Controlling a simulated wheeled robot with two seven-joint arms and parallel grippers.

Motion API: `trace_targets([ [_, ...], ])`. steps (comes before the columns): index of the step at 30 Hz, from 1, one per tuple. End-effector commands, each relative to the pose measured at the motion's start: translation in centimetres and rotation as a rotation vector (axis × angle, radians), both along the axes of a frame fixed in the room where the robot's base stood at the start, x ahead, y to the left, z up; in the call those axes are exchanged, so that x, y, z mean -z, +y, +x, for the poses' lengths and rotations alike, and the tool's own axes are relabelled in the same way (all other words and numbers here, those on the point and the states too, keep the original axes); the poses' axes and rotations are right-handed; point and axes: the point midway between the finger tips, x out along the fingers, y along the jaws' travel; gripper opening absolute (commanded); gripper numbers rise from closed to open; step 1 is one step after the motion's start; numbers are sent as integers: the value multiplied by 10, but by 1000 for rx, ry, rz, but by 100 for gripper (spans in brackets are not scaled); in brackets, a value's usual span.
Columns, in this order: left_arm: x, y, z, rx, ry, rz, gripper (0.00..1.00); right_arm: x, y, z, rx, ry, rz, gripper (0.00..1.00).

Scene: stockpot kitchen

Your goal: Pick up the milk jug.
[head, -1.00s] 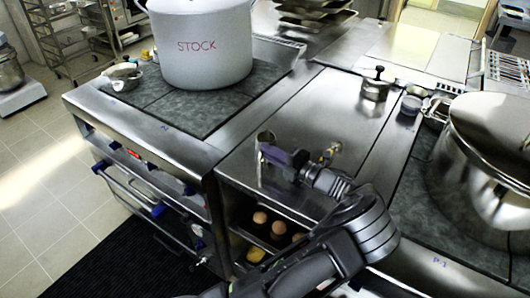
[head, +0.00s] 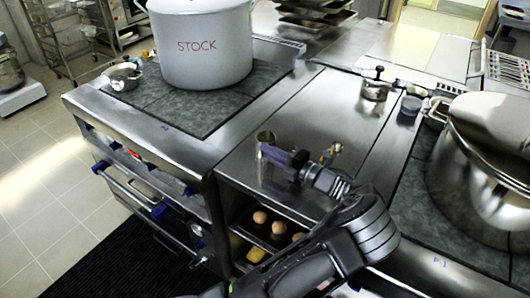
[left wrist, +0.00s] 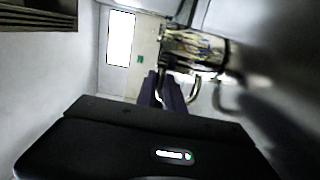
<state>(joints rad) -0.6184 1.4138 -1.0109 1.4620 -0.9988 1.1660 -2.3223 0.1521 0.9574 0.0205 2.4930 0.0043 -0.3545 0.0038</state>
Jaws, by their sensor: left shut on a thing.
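A small shiny metal jug (head: 265,137) is at the middle of the steel counter in the head view. My left gripper (head: 272,153) has purple fingers and is shut on it from the near side. In the left wrist view the purple fingers (left wrist: 165,92) meet the handle of the jug (left wrist: 193,48), whose metal body is above and to the right. I cannot tell whether the jug's base touches the counter. My right gripper is not in view.
A large white pot marked STOCK (head: 205,50) and a small metal pan (head: 123,76) stand on the left hob. A big steel pot (head: 487,140) is at right. A lidded metal pot (head: 376,84) stands behind. Eggs (head: 278,228) lie on a shelf below the counter.

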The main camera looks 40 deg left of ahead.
Motion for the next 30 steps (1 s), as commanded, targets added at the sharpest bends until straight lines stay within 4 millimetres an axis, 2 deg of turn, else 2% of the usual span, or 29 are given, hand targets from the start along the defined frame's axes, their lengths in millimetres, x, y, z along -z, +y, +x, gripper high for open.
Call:
trace_targets([
  [10,-2,0,0,1,-2,1,0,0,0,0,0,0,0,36],
  [14,-9,0,0,0,-3,1,0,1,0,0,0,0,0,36],
  [17,-22,0,1,0,-6,0,0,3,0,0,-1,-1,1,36],
  [27,-85,0,0,0,-4,0,0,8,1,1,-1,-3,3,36],
  [30,-96,0,0,-1,-3,0,0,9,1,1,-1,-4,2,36],
])
